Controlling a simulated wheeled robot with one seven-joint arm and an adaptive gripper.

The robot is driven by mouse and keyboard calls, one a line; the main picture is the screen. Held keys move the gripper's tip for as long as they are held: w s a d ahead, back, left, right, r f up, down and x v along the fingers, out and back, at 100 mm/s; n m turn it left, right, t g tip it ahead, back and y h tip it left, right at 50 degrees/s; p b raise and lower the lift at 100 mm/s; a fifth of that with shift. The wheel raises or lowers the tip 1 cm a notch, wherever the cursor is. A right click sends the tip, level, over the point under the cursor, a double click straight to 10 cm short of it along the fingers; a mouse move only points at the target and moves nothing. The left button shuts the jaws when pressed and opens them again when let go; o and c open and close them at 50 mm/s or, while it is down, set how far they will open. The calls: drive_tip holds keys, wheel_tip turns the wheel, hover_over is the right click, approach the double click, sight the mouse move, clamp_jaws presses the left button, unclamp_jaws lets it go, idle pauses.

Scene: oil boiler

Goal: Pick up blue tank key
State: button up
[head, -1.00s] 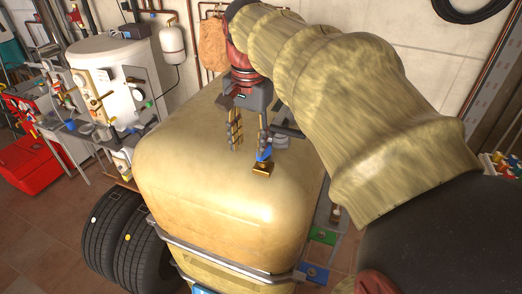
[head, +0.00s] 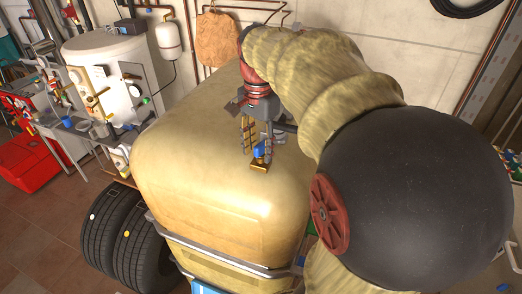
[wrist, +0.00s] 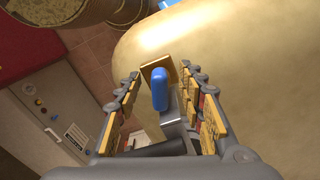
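The blue tank key (head: 259,151) stands on a small brass-coloured base (head: 259,168) on top of the large yellowish tank (head: 205,190). It also shows in the wrist view as a rounded blue bar (wrist: 160,90) in front of the square brass base (wrist: 157,68). My gripper (head: 258,146) is open above the tank, its fingers pointing down at the key. In the wrist view the key lies between the two spread fingers (wrist: 162,82), with gaps visible on both sides. My arm hides the right part of the tank.
A metal rail (head: 225,262) runs around the tank's near side. Tyres (head: 125,240) stand at the lower left. A white boiler (head: 105,75) and a red box (head: 30,163) are further left. The wall is behind the tank.

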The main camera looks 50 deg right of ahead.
drive_tip(key=shift+c, duration=1.3)
clamp_jaws()
